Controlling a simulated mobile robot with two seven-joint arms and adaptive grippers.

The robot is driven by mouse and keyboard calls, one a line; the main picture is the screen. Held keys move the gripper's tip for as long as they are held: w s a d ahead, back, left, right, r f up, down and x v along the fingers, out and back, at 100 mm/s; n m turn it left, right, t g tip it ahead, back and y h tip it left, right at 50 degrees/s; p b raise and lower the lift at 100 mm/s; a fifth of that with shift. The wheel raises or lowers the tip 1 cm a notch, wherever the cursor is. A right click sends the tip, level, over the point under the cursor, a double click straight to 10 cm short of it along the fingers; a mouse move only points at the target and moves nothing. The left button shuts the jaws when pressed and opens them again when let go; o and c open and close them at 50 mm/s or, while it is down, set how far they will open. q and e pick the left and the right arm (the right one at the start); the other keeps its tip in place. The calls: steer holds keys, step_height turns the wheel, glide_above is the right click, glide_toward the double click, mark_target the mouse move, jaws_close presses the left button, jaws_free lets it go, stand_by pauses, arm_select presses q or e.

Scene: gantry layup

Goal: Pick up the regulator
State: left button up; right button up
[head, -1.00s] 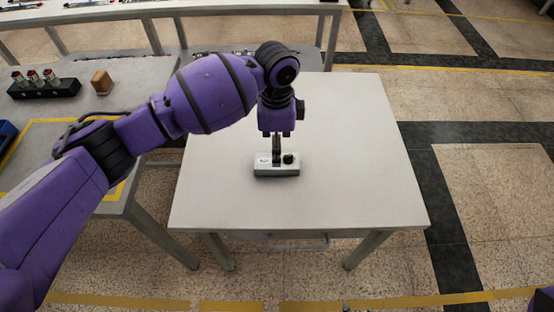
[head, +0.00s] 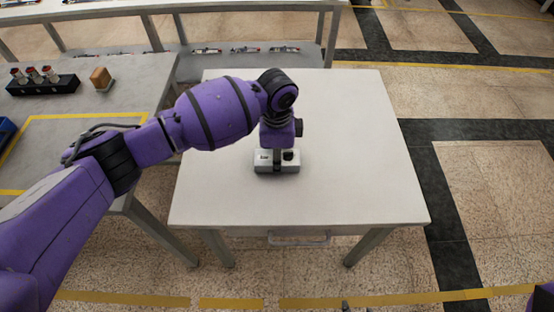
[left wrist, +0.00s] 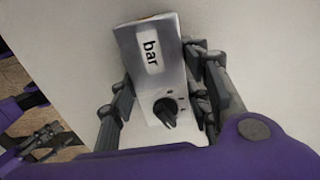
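The regulator (head: 264,166) is a small light-grey box with a dark knob, lying on the white table (head: 350,150). In the left wrist view the regulator (left wrist: 152,62) shows a "bar" label and a black dial. My left gripper (head: 277,150) is low over it, pointing down. In the left wrist view my left gripper (left wrist: 165,100) has one finger on each side of the box. The right-hand finger is close against the box; a narrow gap seems to show on the left. Dark finger parts, seemingly my right gripper (left wrist: 42,142), show small at the lower left.
The white table is otherwise clear around the regulator. A grey bench (head: 110,105) at left holds a black block with several fittings (head: 42,84) and a wooden block (head: 101,78). A long table (head: 230,4) stands at the back.

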arm_select(q)
steer(key=c, duration=0.9)
steer(key=shift+r, duration=0.1)
steer(key=shift+r, duration=0.5)
step_height(320, 180, up, 3)
steer(key=shift+s+f, duration=0.15)
steer(key=shift+f, duration=0.05)
steer(key=s+r+p, duration=0.1)
steer(key=s+r, duration=0.2)
steer(key=s, duration=0.1)
steer(key=s+r, duration=0.3)
steer(key=s, duration=0.2)
steer(key=s+r+p, duration=0.1)
steer(key=s+r, duration=0.2)
steer(key=s, duration=0.1)
steer(key=shift+s+r+p, duration=0.1)
steer(key=shift+s+p, duration=0.25)
arm_select(e)
steer(key=r, duration=0.1)
steer(key=w+r, duration=0.1)
steer(key=shift+r, duration=0.4)
steer(key=shift+s, duration=0.1)
